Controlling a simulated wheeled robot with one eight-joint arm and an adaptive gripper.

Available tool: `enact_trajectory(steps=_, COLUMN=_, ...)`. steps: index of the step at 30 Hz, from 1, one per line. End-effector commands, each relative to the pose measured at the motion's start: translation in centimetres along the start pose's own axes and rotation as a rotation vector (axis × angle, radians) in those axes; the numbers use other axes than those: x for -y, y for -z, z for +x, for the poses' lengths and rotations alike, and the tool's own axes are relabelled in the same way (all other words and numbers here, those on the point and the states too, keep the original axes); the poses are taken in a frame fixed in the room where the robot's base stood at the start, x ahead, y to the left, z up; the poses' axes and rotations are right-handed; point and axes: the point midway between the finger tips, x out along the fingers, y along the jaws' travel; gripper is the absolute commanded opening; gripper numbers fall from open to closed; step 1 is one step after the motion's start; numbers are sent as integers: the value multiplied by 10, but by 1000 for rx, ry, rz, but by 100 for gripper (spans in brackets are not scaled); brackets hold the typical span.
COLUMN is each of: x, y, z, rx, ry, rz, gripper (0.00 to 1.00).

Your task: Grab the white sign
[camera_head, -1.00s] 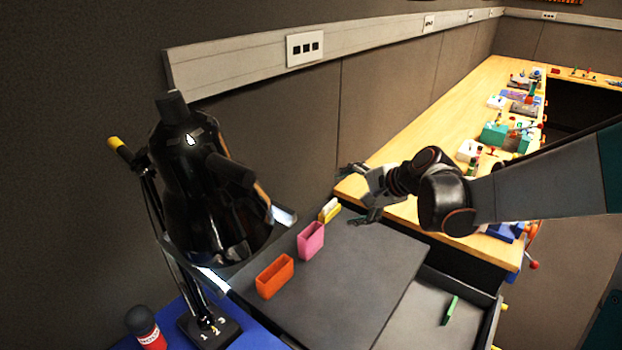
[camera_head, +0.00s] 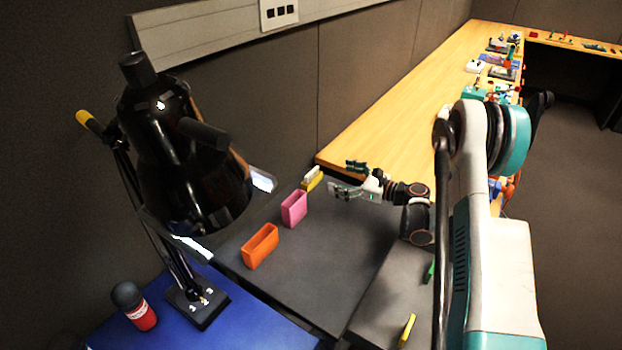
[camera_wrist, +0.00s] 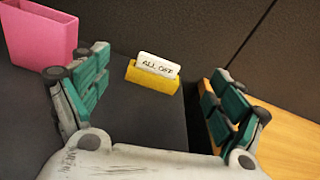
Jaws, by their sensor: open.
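The white sign (camera_wrist: 158,65) stands upright in a yellow holder (camera_wrist: 152,82) and bears lettering that seems to read "ALL OFF". In the head view the white sign (camera_head: 311,173) and its yellow holder (camera_head: 313,184) are at the back of the dark grey surface, near the wall. My gripper (camera_head: 345,178) is just to the right of them in the head view. In the wrist view its fingers (camera_wrist: 155,97) are spread wide and empty, with the sign ahead between them, apart from both fingers.
A pink box (camera_head: 294,209) and an orange box (camera_head: 260,246) stand nearer on the grey surface. The pink box (camera_wrist: 40,32) is left of the fingers in the wrist view. A wooden bench (camera_head: 400,95) adjoins at right. A black lamp (camera_head: 185,160) stands at left.

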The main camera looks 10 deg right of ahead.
Motion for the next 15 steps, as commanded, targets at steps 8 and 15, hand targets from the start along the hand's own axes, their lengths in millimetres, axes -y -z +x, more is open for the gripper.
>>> enact_trajectory(steps=8, x=3, y=33, z=-11, rx=96, ry=13, rz=134, gripper=88)
enact_trajectory(steps=15, x=2, y=36, z=12, rx=107, ry=10, rz=151, gripper=88)
